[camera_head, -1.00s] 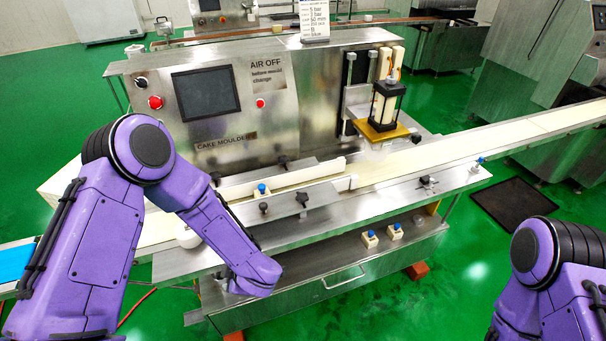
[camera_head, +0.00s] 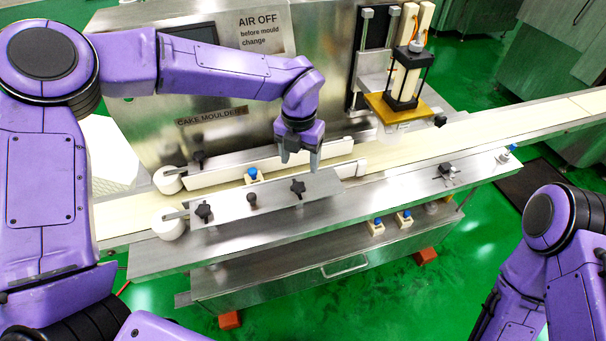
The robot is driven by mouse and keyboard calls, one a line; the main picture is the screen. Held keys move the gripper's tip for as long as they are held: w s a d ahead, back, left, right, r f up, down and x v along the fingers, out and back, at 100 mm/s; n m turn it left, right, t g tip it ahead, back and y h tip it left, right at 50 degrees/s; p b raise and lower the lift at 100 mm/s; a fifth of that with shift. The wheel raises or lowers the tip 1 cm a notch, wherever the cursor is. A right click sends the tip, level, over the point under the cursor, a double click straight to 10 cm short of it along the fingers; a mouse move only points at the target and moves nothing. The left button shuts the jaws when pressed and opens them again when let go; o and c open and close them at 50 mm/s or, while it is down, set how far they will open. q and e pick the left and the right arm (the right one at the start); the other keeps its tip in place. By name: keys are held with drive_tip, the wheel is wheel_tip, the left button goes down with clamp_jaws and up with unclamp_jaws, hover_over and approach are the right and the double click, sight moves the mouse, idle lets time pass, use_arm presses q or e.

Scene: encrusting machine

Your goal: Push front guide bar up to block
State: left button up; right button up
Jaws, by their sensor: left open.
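The front guide bar (camera_head: 228,207) is a long steel bar with black knobs, lying along the near side of the conveyor. A small white block with a blue knob (camera_head: 252,176) stands behind it, between it and the rear guide bar (camera_head: 220,172). The block's lower part is partly hidden, so I cannot tell whether it touches the front bar. I cannot tell whether the fingertips touch the bar. My right gripper is out of view.
A depositor head with a gold plate (camera_head: 402,107) stands over the belt (camera_head: 470,132) to the right. White rollers (camera_head: 168,222) sit at the bars' left ends. Blue-knobbed blocks (camera_head: 376,227) lie on the lower shelf. The front ledge (camera_head: 400,185) has free room.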

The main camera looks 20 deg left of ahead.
sight(299, 185)
use_arm(q)
drive_tip(key=f, duration=0.1)
drive_tip(key=s+f, duration=0.1)
drive_tip(key=f, duration=0.1)
drive_tip(key=shift+a+f+p, duration=0.15)
drive_tip(key=shift+f+p, duration=0.1)
drive_tip(key=shift+p, duration=0.15)
drive_tip(key=f, duration=0.2)
drive_tip(key=w+f, duration=0.1)
drive_tip(key=f, duration=0.1)
drive_tip(key=shift+f+p, duration=0.15)
drive_tip(key=shift+p, duration=0.15)
drive_tip(key=shift+f, duration=0.15)
drive_tip(key=shift+s, duration=0.25)
clamp_jaws()
